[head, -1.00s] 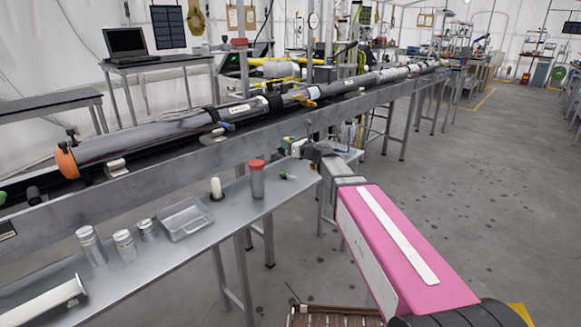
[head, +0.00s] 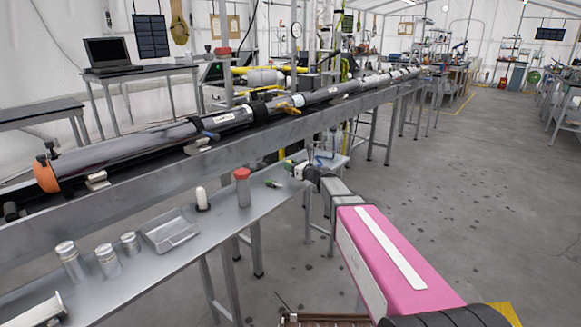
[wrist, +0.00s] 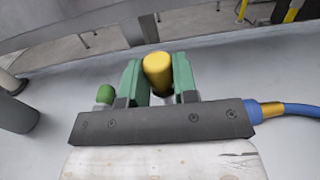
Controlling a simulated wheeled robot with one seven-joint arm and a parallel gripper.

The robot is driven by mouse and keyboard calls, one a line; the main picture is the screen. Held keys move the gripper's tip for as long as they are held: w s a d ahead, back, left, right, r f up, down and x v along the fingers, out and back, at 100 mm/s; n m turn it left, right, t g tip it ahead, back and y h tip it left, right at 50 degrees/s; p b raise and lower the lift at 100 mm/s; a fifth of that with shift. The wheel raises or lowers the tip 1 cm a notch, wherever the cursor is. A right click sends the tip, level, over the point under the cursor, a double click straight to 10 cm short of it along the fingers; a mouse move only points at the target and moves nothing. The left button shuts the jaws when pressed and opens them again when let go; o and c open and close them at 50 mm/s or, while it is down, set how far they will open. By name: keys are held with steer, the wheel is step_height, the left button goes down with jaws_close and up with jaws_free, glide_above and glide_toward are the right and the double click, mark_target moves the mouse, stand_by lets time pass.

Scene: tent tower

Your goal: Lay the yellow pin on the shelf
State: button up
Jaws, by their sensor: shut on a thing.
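The yellow pin (wrist: 158,72) is between the green fingers of my gripper (wrist: 160,85) in the wrist view. The fingers are shut on it, and its rounded end points away from the wrist camera. In the head view my gripper (head: 290,166) is at the right end of the grey metal shelf (head: 185,262), beside the long rail. The pin cannot be made out there. The shelf surface also shows behind the fingers in the wrist view (wrist: 225,75). Whether the pin touches the shelf cannot be told.
A small green-ended item (head: 273,183) lies on the shelf close to my gripper. The long rail (head: 150,170) runs behind.

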steer(key=shift+f, duration=0.2)
steer(key=o, duration=0.9)
